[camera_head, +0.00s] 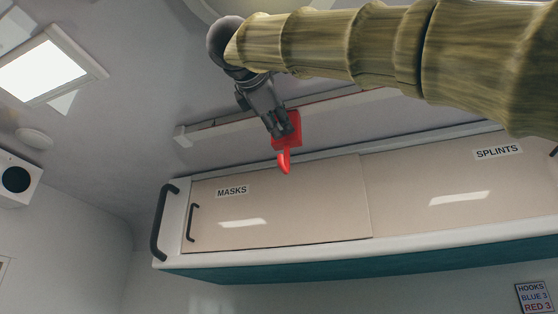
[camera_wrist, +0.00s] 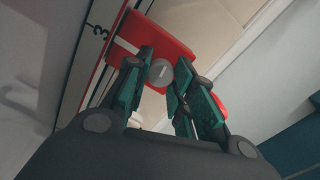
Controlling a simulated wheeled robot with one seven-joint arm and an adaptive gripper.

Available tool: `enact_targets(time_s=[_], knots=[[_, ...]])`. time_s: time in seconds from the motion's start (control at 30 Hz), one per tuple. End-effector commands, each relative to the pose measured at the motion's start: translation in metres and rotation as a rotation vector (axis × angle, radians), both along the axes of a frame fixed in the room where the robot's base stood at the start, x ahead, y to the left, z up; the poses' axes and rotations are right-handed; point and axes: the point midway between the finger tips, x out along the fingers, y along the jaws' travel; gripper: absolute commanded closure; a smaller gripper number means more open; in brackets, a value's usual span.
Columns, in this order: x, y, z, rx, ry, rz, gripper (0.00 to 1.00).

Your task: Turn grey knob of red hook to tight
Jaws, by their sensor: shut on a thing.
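The red hook (camera_head: 284,158) sits at the ceiling rail (camera_head: 195,133) above the cabinet, its curved tip pointing down. In the wrist view the red hook (camera_wrist: 165,38) lies beside a printed 3 and a red stripe on the rail (camera_wrist: 95,45). The grey knob (camera_wrist: 161,73) is round with a short pale mark, on the face of the hook. My gripper (camera_wrist: 163,66) is shut on the grey knob, one green-padded finger on each side. In the head view my gripper (camera_head: 281,127) covers the knob and part of the hook.
A wall cabinet has sliding doors labelled MASKS (camera_head: 270,205) and SPLINTS (camera_head: 440,185), with a dark grab handle (camera_head: 163,222) at its left end. A sign (camera_head: 534,297) reads HOOKS, BLUE 3, RED 3. A ceiling lamp (camera_head: 45,66) is at upper left.

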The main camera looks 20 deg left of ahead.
Motion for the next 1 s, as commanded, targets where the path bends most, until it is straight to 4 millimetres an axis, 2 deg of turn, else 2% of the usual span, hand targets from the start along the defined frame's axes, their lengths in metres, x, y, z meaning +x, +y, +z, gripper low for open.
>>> enact_targets(time_s=[0.03,0.43,1.0], knots=[[0.0002,0.0019,-0.0051,0.033,0.0,0.001,0.99],[0.0,0.0013,-0.0019,0.227,-0.006,0.0,0.99],[0.0,0.0013,-0.0005,0.259,-0.007,0.001,0.99]])
